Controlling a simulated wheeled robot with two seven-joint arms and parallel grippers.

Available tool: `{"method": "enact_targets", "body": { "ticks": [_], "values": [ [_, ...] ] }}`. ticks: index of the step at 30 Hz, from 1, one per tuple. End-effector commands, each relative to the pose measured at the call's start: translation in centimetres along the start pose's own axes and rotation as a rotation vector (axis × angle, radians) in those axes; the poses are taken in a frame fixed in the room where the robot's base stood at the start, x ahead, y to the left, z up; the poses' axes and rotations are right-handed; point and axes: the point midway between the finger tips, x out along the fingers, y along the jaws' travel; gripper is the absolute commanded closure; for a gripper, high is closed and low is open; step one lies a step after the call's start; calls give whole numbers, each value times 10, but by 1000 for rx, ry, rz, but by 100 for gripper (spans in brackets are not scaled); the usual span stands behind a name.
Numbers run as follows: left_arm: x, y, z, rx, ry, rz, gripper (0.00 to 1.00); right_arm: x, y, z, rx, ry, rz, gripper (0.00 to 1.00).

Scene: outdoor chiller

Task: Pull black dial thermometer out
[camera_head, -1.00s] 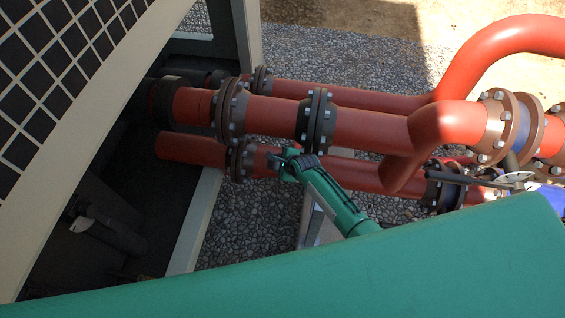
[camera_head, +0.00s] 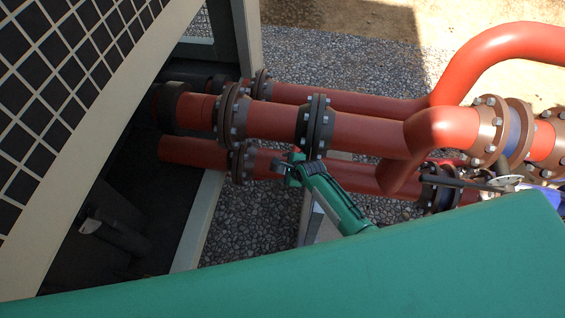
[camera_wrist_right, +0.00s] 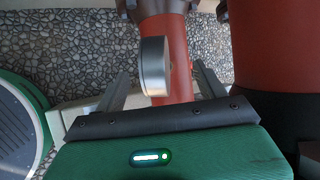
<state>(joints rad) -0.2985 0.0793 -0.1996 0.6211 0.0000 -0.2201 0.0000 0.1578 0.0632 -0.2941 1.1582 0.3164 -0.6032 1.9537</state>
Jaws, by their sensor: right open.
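The dial thermometer (camera_wrist_right: 154,66) shows in the right wrist view as a short round case with a silver rim, seen nearly edge-on in front of a red pipe. Its dial face cannot be read from here. My right gripper (camera_wrist_right: 162,72) is open, with one finger on each side of the case and visible gaps between. In the head view my right gripper (camera_head: 282,168) is beside the lower red pipe, below the dark flange of the middle pipe. I cannot make out the thermometer in the head view. My left gripper is not in view.
Several red pipes (camera_head: 365,135) with bolted dark flanges (camera_head: 317,125) run close around the gripper. The chiller housing with its grille (camera_head: 62,75) stands at the left. Gravel (camera_head: 245,215) covers the ground below.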

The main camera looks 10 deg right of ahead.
Motion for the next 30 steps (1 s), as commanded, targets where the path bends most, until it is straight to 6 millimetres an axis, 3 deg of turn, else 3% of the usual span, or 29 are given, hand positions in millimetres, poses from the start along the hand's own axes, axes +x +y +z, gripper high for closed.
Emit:
{"method": "enact_targets", "body": {
  "ticks": [1,10,25,30],
  "values": [
    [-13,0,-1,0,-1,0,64,-10,-2,2,2,0,1,27],
    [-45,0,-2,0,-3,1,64,-38,-2,2,2,0,1,27],
    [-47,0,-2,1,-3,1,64,-42,0,0,0,-1,-1,27],
    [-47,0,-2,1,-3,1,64,-53,1,0,1,-2,0,27]
  ]
}}
